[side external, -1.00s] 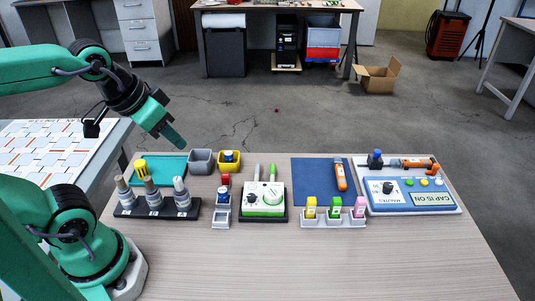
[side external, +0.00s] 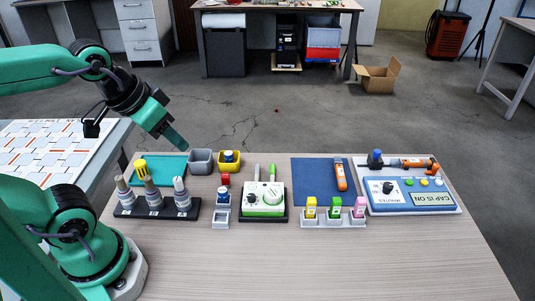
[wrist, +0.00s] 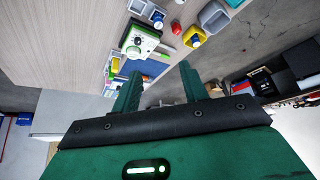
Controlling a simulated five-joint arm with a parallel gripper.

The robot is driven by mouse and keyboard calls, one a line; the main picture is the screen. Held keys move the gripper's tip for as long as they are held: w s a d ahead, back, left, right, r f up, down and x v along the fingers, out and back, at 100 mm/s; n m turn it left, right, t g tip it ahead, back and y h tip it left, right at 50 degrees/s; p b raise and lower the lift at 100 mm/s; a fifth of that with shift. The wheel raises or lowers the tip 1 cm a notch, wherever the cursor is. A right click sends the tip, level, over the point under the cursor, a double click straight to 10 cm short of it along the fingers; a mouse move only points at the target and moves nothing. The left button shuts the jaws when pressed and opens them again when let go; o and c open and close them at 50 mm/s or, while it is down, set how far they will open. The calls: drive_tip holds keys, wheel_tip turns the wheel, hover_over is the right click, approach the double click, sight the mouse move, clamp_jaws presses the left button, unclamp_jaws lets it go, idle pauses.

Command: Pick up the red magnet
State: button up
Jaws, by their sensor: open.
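The red magnet (side external: 225,180) is a small red block on the table, behind the blue-capped bottle and in front of the yellow cup. In the wrist view it seems to be the small red spot (wrist: 177,27) near the top. My gripper (side external: 178,140) hangs in the air above the back left of the table, up and to the left of the magnet. In the wrist view my gripper (wrist: 160,71) has its two green fingers apart with nothing held between them.
A grey cup (side external: 201,161) and a yellow cup (side external: 237,167) stand behind the magnet. The blue-capped bottle (side external: 222,195) in a grey holder is in front. A white-green device (side external: 263,200) is to the right, and a black rack of bottles (side external: 157,212) to the left. The front table is clear.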

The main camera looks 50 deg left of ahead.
drive_tip(key=shift+w, duration=0.15)
drive_tip(key=n+g, duration=0.5)
drive_tip(key=n, duration=0.4)
hover_over(224, 175)
drive_tip(key=f, duration=1.5)
drive_tip(key=shift+d, duration=0.2)
drive_tip(key=shift+a+f+g, duration=0.15)
drive_tip(key=shift+f+g, duration=0.15)
drive_tip(key=shift+f, duration=0.3)
drive_tip(key=shift+f, duration=0.1)
drive_tip(key=shift+f, duration=1.2)
